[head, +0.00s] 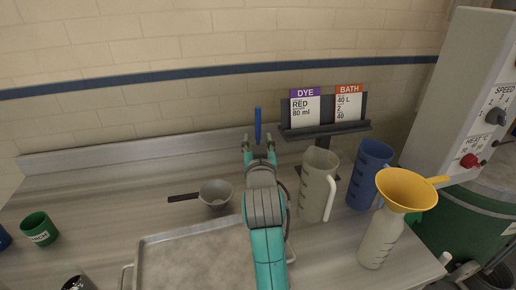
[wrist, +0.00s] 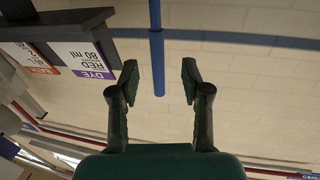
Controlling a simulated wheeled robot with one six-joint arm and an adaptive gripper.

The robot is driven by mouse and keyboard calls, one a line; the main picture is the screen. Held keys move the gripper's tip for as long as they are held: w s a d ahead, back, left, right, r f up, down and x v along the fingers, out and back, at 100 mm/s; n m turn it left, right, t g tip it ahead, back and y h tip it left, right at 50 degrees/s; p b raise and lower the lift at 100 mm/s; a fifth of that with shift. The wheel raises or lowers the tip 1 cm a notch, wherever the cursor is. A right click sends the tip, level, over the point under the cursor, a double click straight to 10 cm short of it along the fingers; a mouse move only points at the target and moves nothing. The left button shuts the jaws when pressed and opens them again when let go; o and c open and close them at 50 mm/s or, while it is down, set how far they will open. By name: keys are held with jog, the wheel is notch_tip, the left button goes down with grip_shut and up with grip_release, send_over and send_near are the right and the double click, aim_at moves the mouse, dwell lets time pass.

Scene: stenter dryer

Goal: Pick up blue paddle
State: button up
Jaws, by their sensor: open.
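The blue paddle (head: 258,122) shows in the head view as a thin upright blue stick just beyond my gripper (head: 258,143). In the wrist view, which is upside down, the blue paddle (wrist: 157,60) runs from the top edge to between the fingertips of my gripper (wrist: 160,82). The fingers are open, with a gap on each side of the stick and no visible touch. How deep the stick sits between the fingers is hard to tell. The paddle's lower part is hidden behind my gripper in the head view.
A black card rack (head: 326,131) with DYE and BATH cards stands close right. A grey jug (head: 315,185), blue jug (head: 368,172) and bottle with yellow funnel (head: 383,235) stand farther right. A grey ladle (head: 215,194) and metal tray (head: 190,262) lie left; a green cup (head: 38,228) stands far left.

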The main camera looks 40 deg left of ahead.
aim_at(258, 132)
jog(key=shift+x, duration=2.95)
jog(key=shift+d, duration=0.1)
grip_shut()
